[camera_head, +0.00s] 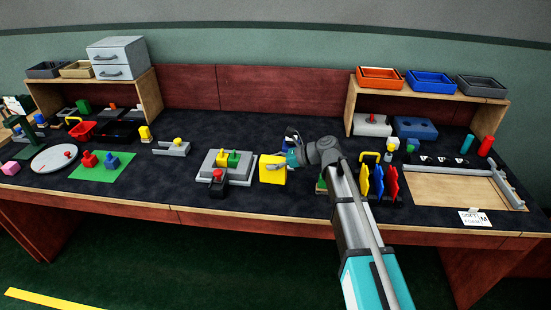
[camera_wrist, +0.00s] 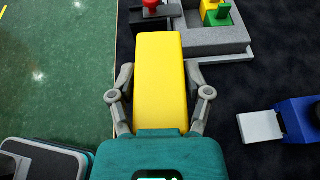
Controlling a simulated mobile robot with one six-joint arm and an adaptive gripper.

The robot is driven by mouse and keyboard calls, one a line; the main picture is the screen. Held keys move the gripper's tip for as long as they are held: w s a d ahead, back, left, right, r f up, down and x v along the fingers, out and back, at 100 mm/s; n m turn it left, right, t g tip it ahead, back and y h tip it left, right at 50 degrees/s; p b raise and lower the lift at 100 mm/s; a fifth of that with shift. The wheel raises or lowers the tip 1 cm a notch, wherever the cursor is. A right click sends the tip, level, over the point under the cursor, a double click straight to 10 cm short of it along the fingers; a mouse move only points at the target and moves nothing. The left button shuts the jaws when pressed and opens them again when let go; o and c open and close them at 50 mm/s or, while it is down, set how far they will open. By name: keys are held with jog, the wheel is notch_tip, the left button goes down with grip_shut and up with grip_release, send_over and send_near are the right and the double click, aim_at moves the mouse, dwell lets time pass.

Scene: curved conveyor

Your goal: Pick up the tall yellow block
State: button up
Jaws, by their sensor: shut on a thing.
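The tall yellow block (camera_head: 272,171) is between the fingers of my gripper (camera_head: 288,161), near the front middle of the bench in the head view. In the wrist view the yellow block (camera_wrist: 160,75) fills the centre, its long side pointing away from my palm. The two grey fingers of my gripper (camera_wrist: 160,92) press on its left and right sides. My palm hides its near end. I cannot tell from these views how far the block is above the bench.
A grey stepped fixture (camera_head: 209,163) with small yellow and green blocks stands just left of the held block. A red-knobbed black device (camera_head: 217,187) is in front of it. A rack with coloured panels (camera_head: 378,183) stands right of my arm. Dark mat (camera_head: 185,200) is bare toward the front left.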

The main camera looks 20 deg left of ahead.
jog(key=s+a+r+p, duration=0.1)
jog(key=s+r+p, duration=0.4)
jog(key=s, duration=0.5)
jog(key=shift+s+r, duration=0.4)
jog(key=shift+r, duration=0.2)
